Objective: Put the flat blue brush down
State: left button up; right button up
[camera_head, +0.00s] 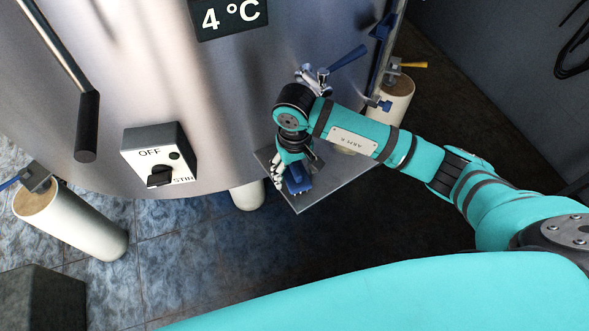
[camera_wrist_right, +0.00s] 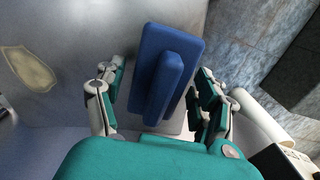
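The flat blue brush (camera_head: 298,181) is at the grey plate (camera_head: 313,199) below the tank front; it appears to lie on it, though contact is hidden. It also shows in the right wrist view, with its raised blue grip (camera_wrist_right: 166,84) facing the camera. My right gripper (camera_head: 284,178) is at the brush. In the wrist view its fingers (camera_wrist_right: 155,98) stand apart on both sides of the grip. There is a clear gap on the left, and the right finger is close to the grip. My left gripper is not in view.
The steel tank (camera_head: 215,90) rises right behind the plate. An OFF/STIR switch box (camera_head: 160,152) and a black-ended bar (camera_head: 87,125) stick out at left. A valve with a blue lever (camera_head: 348,57) is just above my right wrist. Tank legs (camera_head: 75,222) stand on the tiled floor.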

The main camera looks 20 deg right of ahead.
aim_at(295, 166)
jog(key=shift+r, duration=0.2)
jog(key=shift+w+r, duration=0.1)
jog(key=shift+r, duration=0.2)
notch_tip(295, 166, up, 11)
jog(key=shift+r+b, duration=0.15)
jog(key=shift+b, duration=0.75)
jog(key=shift+s, duration=0.2)
